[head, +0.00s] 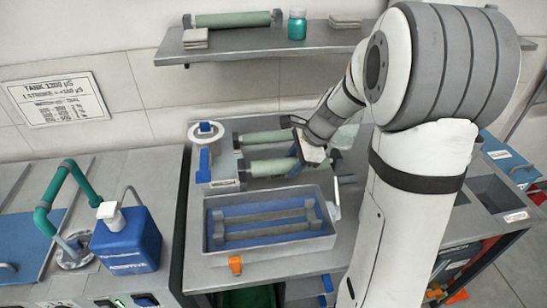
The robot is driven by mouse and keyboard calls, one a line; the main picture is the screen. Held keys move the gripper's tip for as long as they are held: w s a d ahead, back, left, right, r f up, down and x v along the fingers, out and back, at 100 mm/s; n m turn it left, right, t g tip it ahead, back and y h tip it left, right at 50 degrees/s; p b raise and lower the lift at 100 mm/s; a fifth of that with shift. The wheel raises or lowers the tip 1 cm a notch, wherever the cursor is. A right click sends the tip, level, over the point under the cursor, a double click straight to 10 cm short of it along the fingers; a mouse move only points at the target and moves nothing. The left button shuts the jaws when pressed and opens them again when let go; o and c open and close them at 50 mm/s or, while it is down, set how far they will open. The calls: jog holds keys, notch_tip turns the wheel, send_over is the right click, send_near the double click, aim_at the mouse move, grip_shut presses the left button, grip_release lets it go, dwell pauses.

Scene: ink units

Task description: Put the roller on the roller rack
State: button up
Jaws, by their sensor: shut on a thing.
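A pale green roller (265,167) with dark ends lies level, left to right, above the steel worktop, behind the grey tray. My gripper (298,152) is at its right part and shut on it; the fingers are small and partly hidden by my wrist. A second green roller (264,138) lies parallel just behind it, its right end hidden by my arm. A third green roller (235,19) rests on the wall shelf. I cannot tell for sure which support is the roller rack, or whether the held roller touches anything below.
A grey tray (325,238) with a blue inside and grey bars stands in front of the rollers. A white and blue device (204,150) stands close to their left ends. A blue canister (125,240) stands left, across a gap.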

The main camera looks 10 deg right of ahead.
jog(key=shift+a, duration=0.1)
jog(key=w+f, duration=0.2)
jog(key=w, duration=1.6)
jog(key=f, duration=0.5)
jog(key=shift+w+a+f, duration=0.2)
jog(key=shift+w+a, duration=0.1)
jog(key=shift+w, duration=0.05)
jog(key=shift+f+p, duration=0.35)
jog(key=shift+f, duration=1.7)
jog(key=shift+f, duration=0.1)
jog(key=shift+f, duration=0.15)
jog(key=o, duration=1.2)
